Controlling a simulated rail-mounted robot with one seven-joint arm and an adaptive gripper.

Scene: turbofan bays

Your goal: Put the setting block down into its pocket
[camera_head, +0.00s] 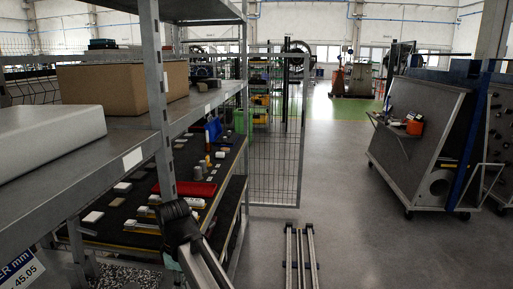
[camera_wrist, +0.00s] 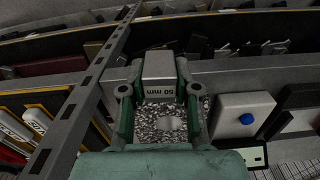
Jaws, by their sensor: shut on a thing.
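The setting block (camera_wrist: 159,70) is a grey block marked "50 mm" on its near face. In the wrist view it sits between the two green fingers of my gripper (camera_wrist: 160,86), which is shut on it. A speckled, granite-like surface (camera_wrist: 160,118) shows between the fingers, below the block in the picture. I cannot make out the pocket in either view, nor whether the block touches anything. In the head view the block cannot be told apart.
A white box with a blue knob (camera_wrist: 243,115) lies right of my gripper in the wrist view. A perforated upright (camera_wrist: 82,95) runs close on the left. In the head view, a dark shelf (camera_head: 120,208) holds a red tray (camera_head: 184,188) and small parts.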

